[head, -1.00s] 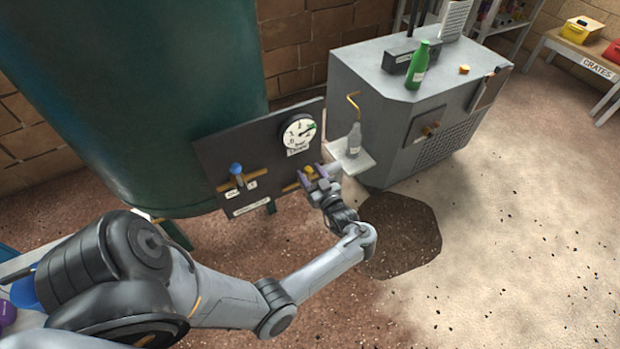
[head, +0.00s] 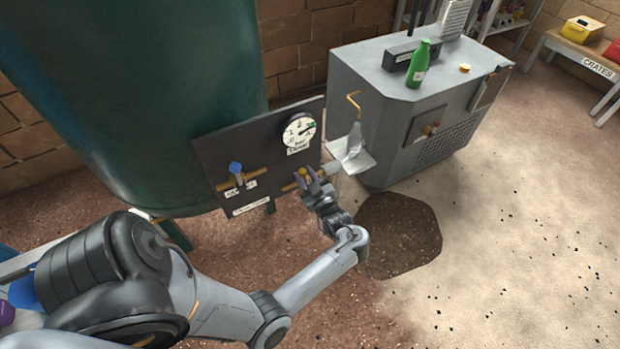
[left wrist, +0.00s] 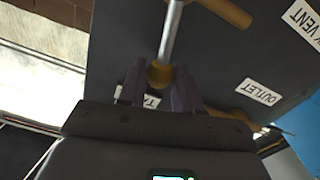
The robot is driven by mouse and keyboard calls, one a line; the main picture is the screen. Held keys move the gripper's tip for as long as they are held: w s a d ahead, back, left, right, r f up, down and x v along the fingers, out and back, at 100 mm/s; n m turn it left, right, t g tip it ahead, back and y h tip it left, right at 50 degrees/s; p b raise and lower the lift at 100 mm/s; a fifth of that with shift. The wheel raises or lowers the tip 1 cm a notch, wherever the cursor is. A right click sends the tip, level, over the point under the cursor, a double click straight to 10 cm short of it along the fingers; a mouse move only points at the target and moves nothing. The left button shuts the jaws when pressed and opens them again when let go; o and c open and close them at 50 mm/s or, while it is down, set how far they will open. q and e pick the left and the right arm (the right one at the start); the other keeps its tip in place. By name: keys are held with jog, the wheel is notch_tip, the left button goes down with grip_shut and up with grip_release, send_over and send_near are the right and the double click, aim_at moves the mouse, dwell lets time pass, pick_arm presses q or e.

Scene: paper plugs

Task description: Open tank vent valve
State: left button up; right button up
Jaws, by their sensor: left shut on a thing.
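A dark panel (head: 215,160) on the green tank carries a round gauge (head: 299,132) and brass pipe fittings. A blue-knobbed valve (head: 236,169) is on its left part. A yellow knob (head: 303,172) is lower right, below the gauge. My left gripper (head: 308,177) is shut on this yellow knob. In the left wrist view the knob (left wrist: 160,76), with a silver rod (left wrist: 171,35) rising from it, sits between the two purple fingers (left wrist: 159,90). The fingers partly hide one label. My right gripper is not in view.
A grey cabinet (head: 375,125) stands right of the panel with a green bottle (head: 418,64) on top. A clear bottle (head: 354,140) is on a small shelf (head: 362,163). A dark patch (head: 405,240) marks the floor. The right floor is clear.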

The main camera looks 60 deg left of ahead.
pick_arm(q)
jog(key=shift+s, duration=0.15)
jog(key=shift+f, duration=0.1)
jog(key=s+n+b, duration=0.1)
jog(key=s+f+n, duration=0.1)
jog(key=n, duration=0.1)
jog(key=shift+d+b, duration=0.2)
jog(key=shift+b, duration=0.15)
